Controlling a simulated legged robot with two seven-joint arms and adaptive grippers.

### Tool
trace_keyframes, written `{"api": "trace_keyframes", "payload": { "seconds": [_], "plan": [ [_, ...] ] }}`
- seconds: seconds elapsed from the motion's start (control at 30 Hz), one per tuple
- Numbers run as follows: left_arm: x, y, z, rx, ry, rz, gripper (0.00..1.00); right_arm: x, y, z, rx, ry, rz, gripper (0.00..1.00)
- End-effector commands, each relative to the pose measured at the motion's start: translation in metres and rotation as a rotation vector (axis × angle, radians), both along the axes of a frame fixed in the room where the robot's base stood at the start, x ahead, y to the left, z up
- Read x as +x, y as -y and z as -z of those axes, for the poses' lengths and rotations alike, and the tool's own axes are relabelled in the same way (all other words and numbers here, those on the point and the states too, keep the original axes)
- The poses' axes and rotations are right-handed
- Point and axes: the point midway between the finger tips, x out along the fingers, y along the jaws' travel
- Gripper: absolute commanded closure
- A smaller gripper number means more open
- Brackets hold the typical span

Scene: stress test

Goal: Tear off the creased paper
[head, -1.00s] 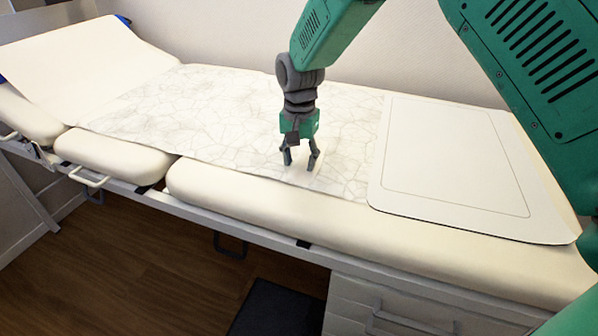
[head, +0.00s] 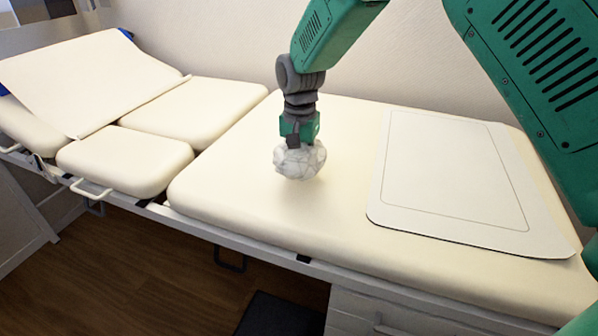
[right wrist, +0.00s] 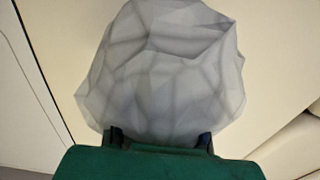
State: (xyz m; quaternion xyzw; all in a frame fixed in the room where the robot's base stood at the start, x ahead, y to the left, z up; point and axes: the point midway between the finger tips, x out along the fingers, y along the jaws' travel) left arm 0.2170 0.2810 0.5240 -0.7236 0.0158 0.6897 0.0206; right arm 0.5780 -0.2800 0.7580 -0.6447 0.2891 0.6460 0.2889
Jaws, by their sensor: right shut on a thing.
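The creased paper (head: 301,163) is a crumpled white ball with grey crease lines. My right gripper (head: 298,146) points down over the middle of the cream couch and is shut on it. The ball hides the fingertips in the head view. In the right wrist view the ball (right wrist: 165,75) fills the middle, just beyond the gripper (right wrist: 160,138). It appears at or just above the couch surface; I cannot tell if it touches. Smooth paper (head: 85,75) lies over the raised headrest at the left, its lower edge ending near the headrest's foot. My left gripper is out of view.
A wall stands behind. Metal handles (head: 90,188) stick out along the front rail. A dark step (head: 285,313) is on the floor.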

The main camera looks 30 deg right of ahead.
Motion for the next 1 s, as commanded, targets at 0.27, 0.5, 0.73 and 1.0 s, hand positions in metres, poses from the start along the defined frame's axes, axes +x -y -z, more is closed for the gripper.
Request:
{"api": "trace_keyframes", "payload": {
  "seconds": [0.27,0.5,0.73,1.0],
  "plan": [
    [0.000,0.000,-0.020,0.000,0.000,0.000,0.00,0.001,0.000,-0.055,0.000,0.001,0.001,1.00],
    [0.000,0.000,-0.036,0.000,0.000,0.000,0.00,0.001,0.000,-0.077,-0.001,-0.001,0.001,1.00],
    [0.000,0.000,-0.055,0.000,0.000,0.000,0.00,0.001,0.000,-0.090,-0.001,-0.001,0.000,1.00],
    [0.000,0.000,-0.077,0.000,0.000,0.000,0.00,0.001,0.000,-0.107,-0.001,-0.001,0.000,1.00]
  ]
}}
